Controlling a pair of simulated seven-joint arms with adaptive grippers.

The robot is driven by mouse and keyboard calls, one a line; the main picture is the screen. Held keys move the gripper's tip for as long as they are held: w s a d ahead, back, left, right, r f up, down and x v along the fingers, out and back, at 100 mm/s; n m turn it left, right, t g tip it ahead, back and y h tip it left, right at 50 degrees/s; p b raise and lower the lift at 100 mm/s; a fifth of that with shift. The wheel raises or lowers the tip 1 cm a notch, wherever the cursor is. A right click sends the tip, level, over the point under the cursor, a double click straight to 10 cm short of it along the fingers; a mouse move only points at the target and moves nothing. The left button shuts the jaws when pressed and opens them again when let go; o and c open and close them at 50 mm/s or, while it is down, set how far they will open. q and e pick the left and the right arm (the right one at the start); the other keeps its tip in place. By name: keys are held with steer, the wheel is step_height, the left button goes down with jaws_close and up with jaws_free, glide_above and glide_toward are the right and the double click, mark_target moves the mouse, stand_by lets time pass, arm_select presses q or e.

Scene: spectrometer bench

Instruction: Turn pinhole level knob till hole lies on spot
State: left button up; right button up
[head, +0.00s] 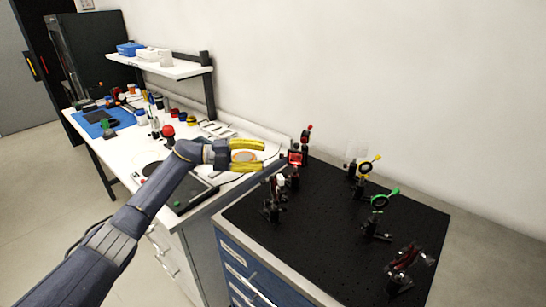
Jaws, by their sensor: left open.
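My left gripper (247,156), with yellow fingers, is open and empty. It is over the white bench beside the black optics board (325,225), left of the mounts and apart from them. On the board, a dark post mount (271,205) with a pale part stands at the left edge. A yellow-ringed mount (366,167) and a green-ringed mount (383,199) stand on the right side. A dark mount with red parts (405,262) stands at the front right. I cannot tell which mount holds the pinhole; its level knob, the hole and the spot are too small to see. My right gripper is out of view.
Red-topped devices (297,157) stand at the board's back left corner. A clear plate (356,150) stands at the back. The white bench (100,148) carries a red knob (167,132), a blue mat (108,122) and small items. The board's middle is clear.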

arm_select(q)
steer(key=shift+a+r, duration=0.2)
steer(key=shift+a, duration=2.45)
steer(key=shift+a, duration=0.1)
